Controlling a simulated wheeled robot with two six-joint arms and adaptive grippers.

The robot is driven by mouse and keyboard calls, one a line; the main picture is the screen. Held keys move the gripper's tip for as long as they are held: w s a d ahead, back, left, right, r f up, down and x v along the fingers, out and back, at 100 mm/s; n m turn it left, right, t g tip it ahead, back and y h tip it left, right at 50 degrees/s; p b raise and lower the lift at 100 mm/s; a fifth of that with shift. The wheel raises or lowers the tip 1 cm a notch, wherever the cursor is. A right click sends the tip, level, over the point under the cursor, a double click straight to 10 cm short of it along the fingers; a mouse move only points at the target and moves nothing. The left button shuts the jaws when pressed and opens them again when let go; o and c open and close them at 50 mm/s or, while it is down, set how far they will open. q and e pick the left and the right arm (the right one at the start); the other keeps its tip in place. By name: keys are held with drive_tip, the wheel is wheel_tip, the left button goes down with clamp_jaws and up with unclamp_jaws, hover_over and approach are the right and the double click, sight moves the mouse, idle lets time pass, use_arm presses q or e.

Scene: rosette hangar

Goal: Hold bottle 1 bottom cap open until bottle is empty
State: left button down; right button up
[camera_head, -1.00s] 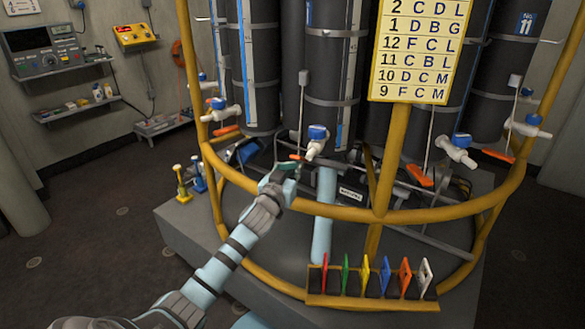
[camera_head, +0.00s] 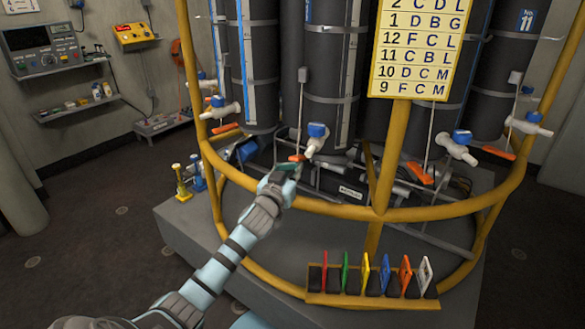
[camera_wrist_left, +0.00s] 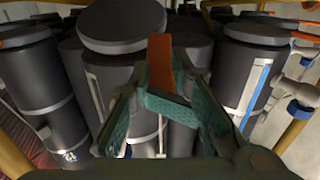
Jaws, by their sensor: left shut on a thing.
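The central dark grey bottle (camera_head: 330,85) stands in the yellow ring frame, with a white valve with a blue knob (camera_head: 317,133) near its foot. I cannot read its number. My left gripper (camera_head: 290,168) is just below and left of that valve, shut on an orange lever (camera_head: 297,157). In the left wrist view, the teal fingers (camera_wrist_left: 172,100) close around the orange lever (camera_wrist_left: 160,60). A round grey disc (camera_wrist_left: 123,28) shows beside it; I cannot tell whether it is the bottom cap or the bottle's end. No pale blue column shows below the bottle. My right gripper is out of view.
A yellow rail (camera_head: 345,213) curves around the bottles, close to my left gripper. Other bottles have orange levers, such as the one on the right (camera_head: 420,173). A rack (camera_head: 370,299) of coloured tags hangs in front. A yellow sign (camera_head: 417,50) lists bottle numbers.

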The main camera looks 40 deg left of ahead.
use_arm(q)
drive_tip(key=shift+f+b, duration=0.55)
drive_tip(key=shift+f, duration=0.5)
drive_tip(key=shift+s+r, duration=0.1)
drive_tip(key=shift+s, duration=0.15)
drive_tip(key=v, duration=1)
